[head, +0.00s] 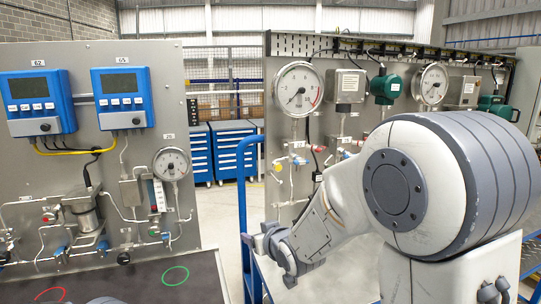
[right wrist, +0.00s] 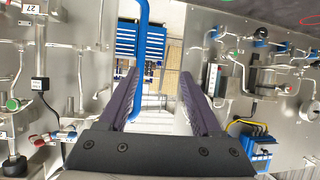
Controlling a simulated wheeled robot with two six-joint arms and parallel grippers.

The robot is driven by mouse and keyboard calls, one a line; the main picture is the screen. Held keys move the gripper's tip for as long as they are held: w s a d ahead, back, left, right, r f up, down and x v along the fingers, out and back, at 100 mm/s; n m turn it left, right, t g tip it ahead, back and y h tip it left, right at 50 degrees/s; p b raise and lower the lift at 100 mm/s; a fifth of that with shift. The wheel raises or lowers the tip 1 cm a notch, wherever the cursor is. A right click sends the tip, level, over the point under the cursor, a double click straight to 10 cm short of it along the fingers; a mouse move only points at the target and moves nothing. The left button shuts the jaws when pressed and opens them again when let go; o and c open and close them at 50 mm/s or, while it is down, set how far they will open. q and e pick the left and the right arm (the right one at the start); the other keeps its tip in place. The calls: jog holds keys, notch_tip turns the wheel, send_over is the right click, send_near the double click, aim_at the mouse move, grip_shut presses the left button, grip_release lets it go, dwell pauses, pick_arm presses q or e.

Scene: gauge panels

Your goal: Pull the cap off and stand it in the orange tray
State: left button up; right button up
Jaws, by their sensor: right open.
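I cannot make out an orange tray in either view, and I cannot tell which fitting carries the cap. My right gripper (head: 262,243) is in the lower middle of the head view, in front of the gap between the two gauge panels, beside a blue rail. In the right wrist view its two fingers (right wrist: 160,85) are spread wide with nothing between them. My left gripper does not show.
The left gauge panel (head: 105,165) carries blue transmitters, a gauge and piping. The right gauge panel (head: 327,132) carries gauges and coloured valves. A blue rail (head: 242,190) stands between them. Blue cabinets (head: 234,140) stand behind. A dark surface (head: 130,280) bears red and green rings.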

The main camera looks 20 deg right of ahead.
aim_at(279, 168)
pick_arm(q)
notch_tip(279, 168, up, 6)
jog(key=p, duration=0.4)
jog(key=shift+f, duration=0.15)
pick_arm(e)
jog(key=w+d+r+m+t+h, duration=0.1)
jog(key=w+d+r+t, duration=0.3)
jog(key=d+r, duration=0.6)
jog(key=shift+w+d+r+t, duration=0.3)
jog(key=shift+w+r+t, duration=0.05)
jog(key=shift+r+t, duration=0.3)
jog(key=shift+w, duration=0.1)
jog(key=w+p, duration=0.2)
jog(key=w, duration=0.3)
jog(key=shift+a+r, duration=0.1)
jog(key=shift+a, duration=0.05)
jog(key=w, duration=0.1)
jog(key=w+b, duration=0.1)
jog(key=shift+w+f, duration=0.2)
jog(key=shift+w, duration=0.2)
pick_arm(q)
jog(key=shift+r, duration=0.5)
pick_arm(e)
jog(key=shift+w, duration=0.5)
pick_arm(q)
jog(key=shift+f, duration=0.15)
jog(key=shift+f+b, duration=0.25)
jog(key=shift+b, duration=0.15)
pick_arm(e)
jog(key=shift+r, duration=0.1)
